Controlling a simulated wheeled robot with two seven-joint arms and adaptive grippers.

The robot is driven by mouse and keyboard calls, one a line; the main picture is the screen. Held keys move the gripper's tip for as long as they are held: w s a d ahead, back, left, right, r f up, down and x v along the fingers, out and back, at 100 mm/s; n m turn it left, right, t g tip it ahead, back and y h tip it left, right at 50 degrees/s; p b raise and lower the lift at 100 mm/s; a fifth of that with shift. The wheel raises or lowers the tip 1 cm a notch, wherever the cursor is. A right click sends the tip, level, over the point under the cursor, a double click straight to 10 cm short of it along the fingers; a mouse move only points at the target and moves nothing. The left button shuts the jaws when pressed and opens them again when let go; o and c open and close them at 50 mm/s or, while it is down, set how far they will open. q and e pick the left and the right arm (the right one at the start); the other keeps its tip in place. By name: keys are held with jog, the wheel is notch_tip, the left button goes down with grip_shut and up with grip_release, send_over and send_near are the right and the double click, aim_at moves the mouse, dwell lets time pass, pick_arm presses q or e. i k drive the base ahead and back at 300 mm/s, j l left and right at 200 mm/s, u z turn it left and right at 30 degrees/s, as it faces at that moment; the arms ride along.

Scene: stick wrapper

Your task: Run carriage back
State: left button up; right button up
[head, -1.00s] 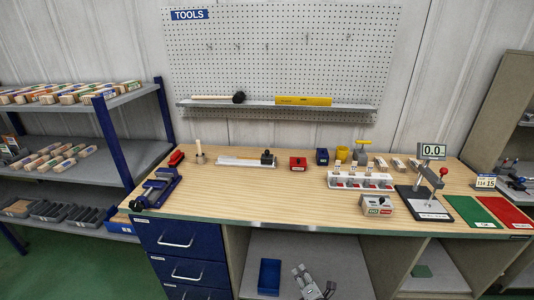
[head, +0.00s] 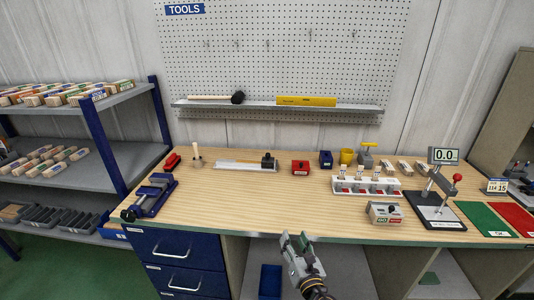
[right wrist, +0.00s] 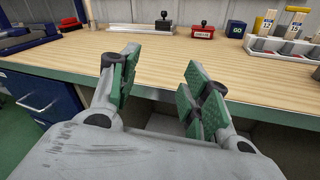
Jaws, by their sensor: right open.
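A pale flat rail (head: 236,166) lies on the back middle of the bench. A dark carriage-like block with a black knob (head: 267,160) sits at its right end. In the right wrist view the rail (right wrist: 138,29) and the black-knobbed block (right wrist: 164,23) show at the top, beyond the fingers. My right gripper (head: 296,240) is open and empty at the bench's front edge, well in front of the rail and apart from it. Its two green-padded fingers (right wrist: 161,72) stand spread in the right wrist view. My left gripper is not in view.
A red box (head: 300,168) and a blue box (head: 325,159) stand right of the rail. A white rack (head: 366,187), a switch box (head: 384,212) and a gauge stand (head: 436,208) are further right. A blue clamp (head: 150,196) is at left. The middle front is clear.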

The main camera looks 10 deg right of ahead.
aim_at(268, 161)
jog(key=i+j, duration=0.1)
jog(key=i, duration=1.15)
